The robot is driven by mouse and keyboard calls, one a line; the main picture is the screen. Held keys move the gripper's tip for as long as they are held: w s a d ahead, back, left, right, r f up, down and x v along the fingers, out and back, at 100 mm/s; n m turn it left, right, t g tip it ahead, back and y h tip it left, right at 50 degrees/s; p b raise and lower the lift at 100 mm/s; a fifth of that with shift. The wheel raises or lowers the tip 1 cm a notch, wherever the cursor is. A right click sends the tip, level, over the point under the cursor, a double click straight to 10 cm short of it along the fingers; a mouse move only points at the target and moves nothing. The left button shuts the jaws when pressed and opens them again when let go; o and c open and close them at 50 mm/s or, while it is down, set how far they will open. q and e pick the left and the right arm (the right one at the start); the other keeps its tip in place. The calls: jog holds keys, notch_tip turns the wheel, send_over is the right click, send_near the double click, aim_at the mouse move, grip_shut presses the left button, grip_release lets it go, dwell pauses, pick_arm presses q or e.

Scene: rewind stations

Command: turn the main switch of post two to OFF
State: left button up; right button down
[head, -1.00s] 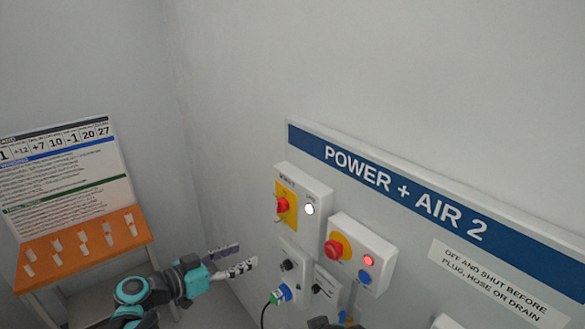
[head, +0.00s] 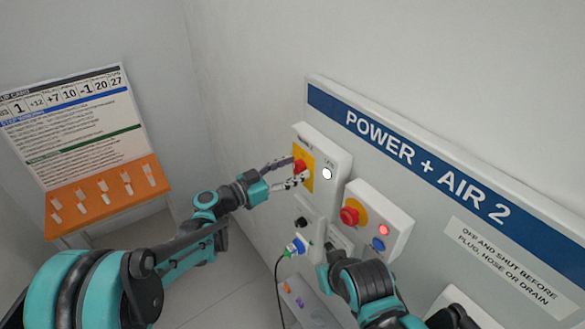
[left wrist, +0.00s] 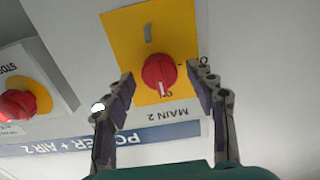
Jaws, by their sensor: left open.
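The main switch of post two is a red knob (left wrist: 158,72) on a yellow plate (left wrist: 125,28), beside the label MAIN 2. The knob's white mark points towards that label; the small lettering by it is partly hidden. In the head view the red knob (head: 300,166) is partly covered by my left gripper (head: 297,172). My left gripper (left wrist: 162,76) is open in the left wrist view, one finger on each side of the knob; contact is unclear. My right gripper (head: 318,243) is low by the wall, its jaws unclear.
A white lamp (head: 327,174) glows on the switch box. To its right is a box with a red stop button (head: 349,216), a red lamp (head: 383,230) and a blue button (head: 378,244). A blue plug (head: 297,245) with a black cable is below. An orange rack (head: 108,197) stands left.

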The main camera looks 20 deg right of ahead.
pick_arm(q)
jog(key=c, duration=1.2)
jog(key=shift+o, duration=0.2)
jog(key=shift+f+n, duration=0.1)
jog(key=shift+n, duration=0.2)
jog(key=shift+n+b, duration=1.1)
jog(key=shift+n, duration=0.1)
jog(key=n+b, duration=0.5)
jog(key=n, duration=0.8)
jog(key=shift+w, duration=0.2)
jog(key=shift+n, duration=0.3)
